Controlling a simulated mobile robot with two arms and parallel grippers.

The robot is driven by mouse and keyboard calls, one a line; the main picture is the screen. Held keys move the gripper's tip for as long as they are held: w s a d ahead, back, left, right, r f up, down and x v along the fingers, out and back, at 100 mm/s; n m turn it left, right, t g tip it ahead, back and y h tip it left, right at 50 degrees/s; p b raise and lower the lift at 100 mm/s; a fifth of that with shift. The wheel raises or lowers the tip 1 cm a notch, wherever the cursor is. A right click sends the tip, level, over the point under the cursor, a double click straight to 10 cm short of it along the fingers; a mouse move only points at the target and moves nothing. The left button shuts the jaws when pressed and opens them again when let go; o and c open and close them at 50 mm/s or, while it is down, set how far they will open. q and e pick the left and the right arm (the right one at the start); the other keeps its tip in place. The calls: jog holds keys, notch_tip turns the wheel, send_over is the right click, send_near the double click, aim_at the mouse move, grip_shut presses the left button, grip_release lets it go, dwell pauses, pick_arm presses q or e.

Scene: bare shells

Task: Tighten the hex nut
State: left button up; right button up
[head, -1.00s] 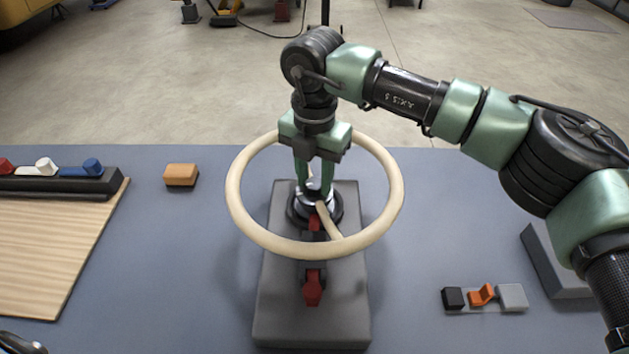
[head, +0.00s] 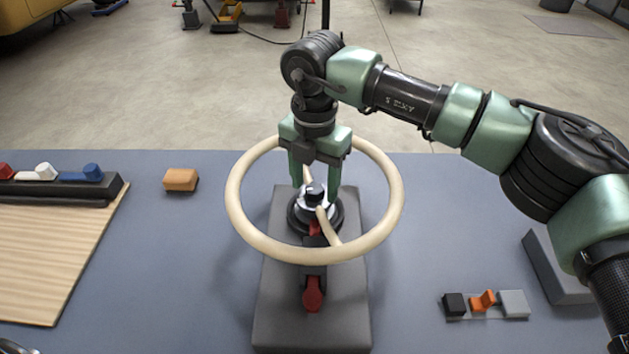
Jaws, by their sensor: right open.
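A cream steering wheel (head: 236,212) sits over a grey block stand (head: 270,310). At its hub is a dark nut (head: 315,191) on a silver washer-like collar, with a black round base beneath. From this angle the nut's flats are hard to make out. My right gripper (head: 315,188) points down inside the wheel ring, at the hub. Its two green fingers are spread apart, one on each side of the nut, with visible gaps. It holds nothing. My left gripper does not show.
Red clamp parts (head: 313,293) show on the stand below the hub. An orange block (head: 181,180) lies on the table, left of the wheel. A black rack (head: 60,190) with coloured pieces borders a wooden board (head: 50,250). Small blocks (head: 484,301) lie at right.

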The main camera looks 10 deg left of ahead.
aim_at(315, 188)
notch_tip(315, 188, up, 8)
jog(key=shift+f+b, duration=0.2)
jog(key=shift+b, duration=0.35)
